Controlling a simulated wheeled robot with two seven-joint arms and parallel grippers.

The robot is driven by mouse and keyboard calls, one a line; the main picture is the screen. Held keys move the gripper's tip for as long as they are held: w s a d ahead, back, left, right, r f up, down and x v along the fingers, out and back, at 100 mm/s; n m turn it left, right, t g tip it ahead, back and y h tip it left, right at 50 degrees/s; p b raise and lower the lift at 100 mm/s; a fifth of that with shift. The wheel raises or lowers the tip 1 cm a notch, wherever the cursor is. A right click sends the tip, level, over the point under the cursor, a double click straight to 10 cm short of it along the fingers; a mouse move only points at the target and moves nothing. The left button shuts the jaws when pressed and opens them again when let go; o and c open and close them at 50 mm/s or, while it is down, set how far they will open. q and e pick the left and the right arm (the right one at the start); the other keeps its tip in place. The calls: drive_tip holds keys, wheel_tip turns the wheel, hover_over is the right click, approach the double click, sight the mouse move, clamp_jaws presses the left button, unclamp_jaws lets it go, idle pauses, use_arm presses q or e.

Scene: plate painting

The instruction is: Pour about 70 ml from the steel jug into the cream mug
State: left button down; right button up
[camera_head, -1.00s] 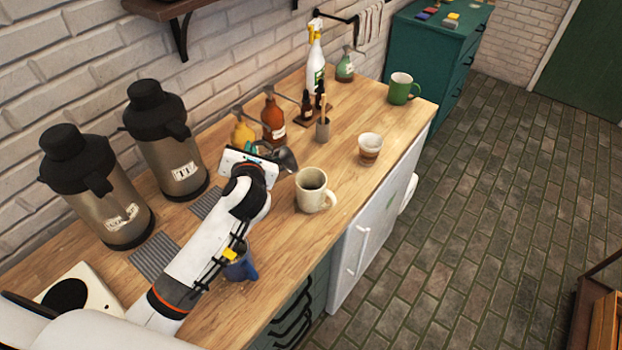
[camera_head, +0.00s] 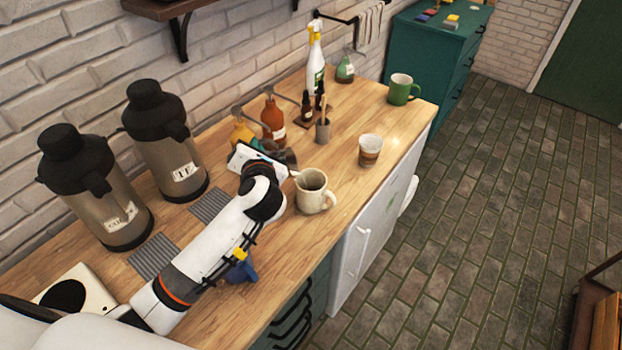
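The cream mug (camera_head: 312,199) stands upright on the wooden counter, its handle toward the right front. My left gripper (camera_head: 268,158) is just behind and left of the mug, above the counter. A dark grey metal shape at the gripper's far end, the steel jug (camera_head: 287,157), shows only in part. The jug appears gripped and tilted, but the fingers and much of the jug are hidden by my wrist. I cannot see any stream or the level in the mug clearly. My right gripper is out of view.
A striped cup (camera_head: 370,149) and a green mug (camera_head: 401,90) stand farther right. Bottles (camera_head: 273,119) and a holder with a stick (camera_head: 322,130) are behind. Two large dispensers (camera_head: 165,140) line the wall. A blue mug (camera_head: 241,273) is partly hidden under my arm.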

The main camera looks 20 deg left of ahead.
sight(272, 141)
use_arm(q)
drive_tip(key=shift+d+r, duration=0.1)
drive_tip(key=shift+r, duration=0.05)
drive_tip(key=shift+w+d+r+m, duration=0.1)
drive_tip(key=shift+d+r+m, duration=0.1)
drive_tip(key=shift+m, duration=0.1)
drive_tip(key=shift+d, duration=0.1)
drive_tip(key=shift+w+d+r+m+y+p, duration=0.2)
drive_tip(key=shift+d+r+m+p, duration=0.1)
drive_tip(key=shift+d+p, duration=0.3)
drive_tip(key=shift+w+d+r+m+y+p, duration=0.2)
drive_tip(key=shift+d+m+p, duration=0.1)
drive_tip(key=shift+d+p, duration=0.3)
idle(1.0)
drive_tip(key=shift+d+r+p, duration=0.15)
drive_tip(key=shift+d+p, duration=0.05)
drive_tip(key=shift+p, duration=0.1)
idle(0.5)
